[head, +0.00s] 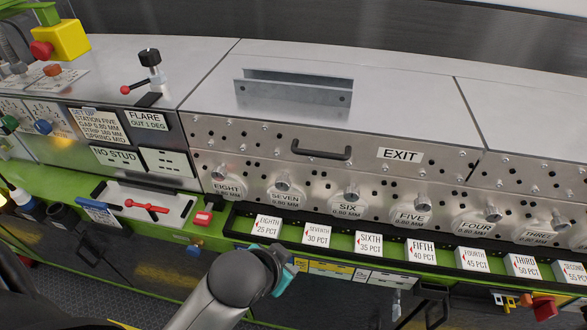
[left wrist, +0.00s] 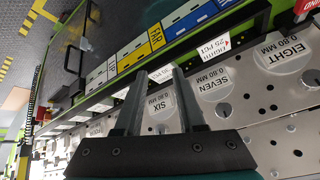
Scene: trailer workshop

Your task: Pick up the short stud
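The short stud looks to be the grey metal channel (head: 293,97) lying on the flat top of the machine in the head view, above the row of dials. It lies lengthwise, with two raised side walls and small holes. It does not show in the left wrist view. My left gripper (head: 284,274) is low in front of the machine, below the label strip and well apart from the stud. In the left wrist view its two fingers (left wrist: 159,74) are spread with nothing between them, in front of the SIX and SEVEN dials. My right gripper is not in view.
Knobbed dials (head: 349,189) and a black handle (head: 320,150) stick out of the machine's front. A black-edged strip of percent labels (head: 369,244) runs below. A black-topped lever (head: 149,62) stands left of the stud. The top around the stud is clear.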

